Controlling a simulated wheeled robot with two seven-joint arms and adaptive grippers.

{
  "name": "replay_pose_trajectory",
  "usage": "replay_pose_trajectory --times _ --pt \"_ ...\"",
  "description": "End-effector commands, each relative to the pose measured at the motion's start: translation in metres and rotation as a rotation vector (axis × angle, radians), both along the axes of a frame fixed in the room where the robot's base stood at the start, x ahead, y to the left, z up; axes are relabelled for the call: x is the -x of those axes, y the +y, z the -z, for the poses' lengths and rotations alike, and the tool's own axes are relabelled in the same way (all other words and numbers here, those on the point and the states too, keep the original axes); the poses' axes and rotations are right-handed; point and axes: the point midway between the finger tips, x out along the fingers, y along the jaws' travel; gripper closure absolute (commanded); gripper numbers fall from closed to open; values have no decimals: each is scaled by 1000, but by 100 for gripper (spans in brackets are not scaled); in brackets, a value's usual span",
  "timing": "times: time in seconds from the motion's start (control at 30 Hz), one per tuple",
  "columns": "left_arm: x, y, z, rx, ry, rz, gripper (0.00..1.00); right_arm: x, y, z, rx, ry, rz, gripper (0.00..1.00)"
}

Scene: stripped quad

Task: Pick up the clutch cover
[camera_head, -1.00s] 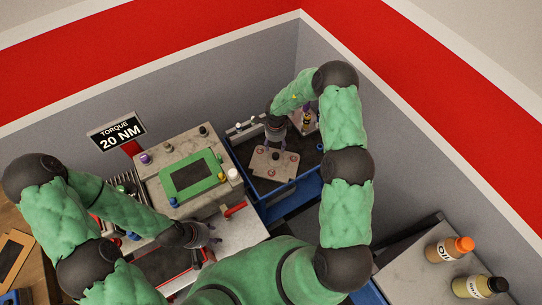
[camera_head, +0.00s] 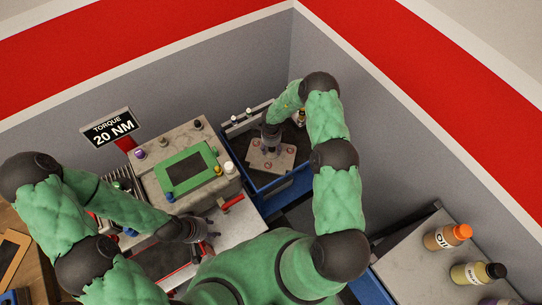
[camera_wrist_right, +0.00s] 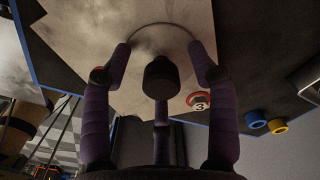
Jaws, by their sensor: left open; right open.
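A grey metal plate with red numbered marks, which looks like the clutch cover (camera_head: 287,160), lies in the blue-edged tray at the back. In the right wrist view the cover (camera_wrist_right: 90,35) fills the upper middle, with a black knob (camera_wrist_right: 160,77) standing on it. My right gripper (camera_head: 270,148) is open over the cover. In the right wrist view its purple fingers (camera_wrist_right: 160,85) are spread around the knob, with a visible gap on each side. My left gripper (camera_head: 207,232) is open and empty, near the front of the workbench, away from the cover.
The blue-edged tray (camera_head: 285,182) surrounds the cover. A grey block with a green gasket (camera_head: 213,156) and several small coloured caps stands left of it.

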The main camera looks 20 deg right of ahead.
Motion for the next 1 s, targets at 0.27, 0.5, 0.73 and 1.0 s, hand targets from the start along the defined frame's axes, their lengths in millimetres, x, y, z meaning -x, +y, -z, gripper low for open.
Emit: replay_pose_trajectory --times 0.27,0.5,0.73,1.0 --pt "0 0 0 0 0 0 54 0 0 2 0 -1 1 44" --pt "0 0 0 0 0 0 54 0 0 2 0 -1 1 100" --pt "0 0 0 0 0 0 54 -1 0 1 0 -3 1 100" --pt "0 0 -2 0 0 0 54 -2 -1 -20 1 -4 2 100"
